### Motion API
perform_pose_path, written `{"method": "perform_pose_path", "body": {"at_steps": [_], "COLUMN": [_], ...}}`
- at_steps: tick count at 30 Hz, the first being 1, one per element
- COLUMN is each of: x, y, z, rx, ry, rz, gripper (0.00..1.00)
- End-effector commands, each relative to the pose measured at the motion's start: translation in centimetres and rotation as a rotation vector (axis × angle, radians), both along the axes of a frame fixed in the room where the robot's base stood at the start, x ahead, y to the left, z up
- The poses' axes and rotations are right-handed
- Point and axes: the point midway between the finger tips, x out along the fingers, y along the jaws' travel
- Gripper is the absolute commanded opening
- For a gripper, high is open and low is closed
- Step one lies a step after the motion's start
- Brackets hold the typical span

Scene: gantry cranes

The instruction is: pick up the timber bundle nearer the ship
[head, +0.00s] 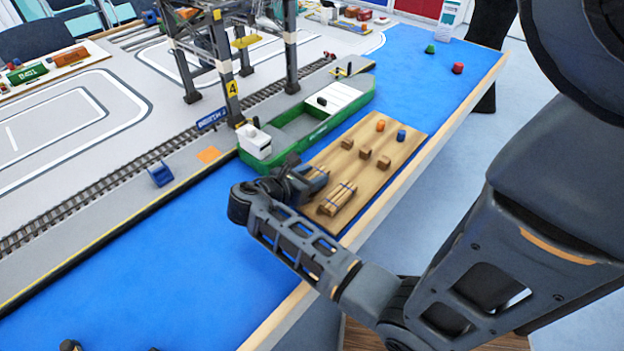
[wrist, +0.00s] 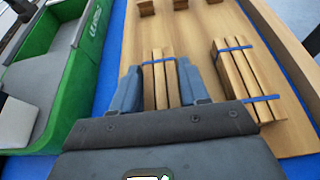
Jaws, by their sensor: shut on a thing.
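In the wrist view my gripper (wrist: 160,90) has its two blue-grey fingers on either side of a timber bundle (wrist: 160,65), pale sticks with a blue strap. This is the bundle nearer the green ship (wrist: 75,60). The far end of the bundle sticks out beyond the fingers; its near end is hidden by the gripper body. I cannot tell whether it touches the board. A second strapped timber bundle (wrist: 242,80) lies to the right, apart from the fingers. In the head view my gripper (head: 308,182) is low over the board, beside the second bundle (head: 337,198) and the ship (head: 310,118).
The wooden board (head: 410,137) also carries several brown blocks (head: 365,153), an orange drum (head: 380,125) and a blue drum (head: 401,135). A gantry crane (head: 228,85) stands behind the ship. Red and green buoys (head: 457,68) stand farther off. Blue water surface (head: 150,250) is open to the left.

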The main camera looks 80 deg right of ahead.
Motion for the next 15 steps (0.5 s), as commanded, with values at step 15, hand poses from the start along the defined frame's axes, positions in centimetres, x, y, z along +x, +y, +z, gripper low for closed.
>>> {"method": "perform_pose_path", "body": {"at_steps": [15], "x": [0.1], "y": [0.0], "z": [1.1], "rx": [-0.001], "ry": [-0.002], "rz": [0.000], "gripper": [0.14]}}
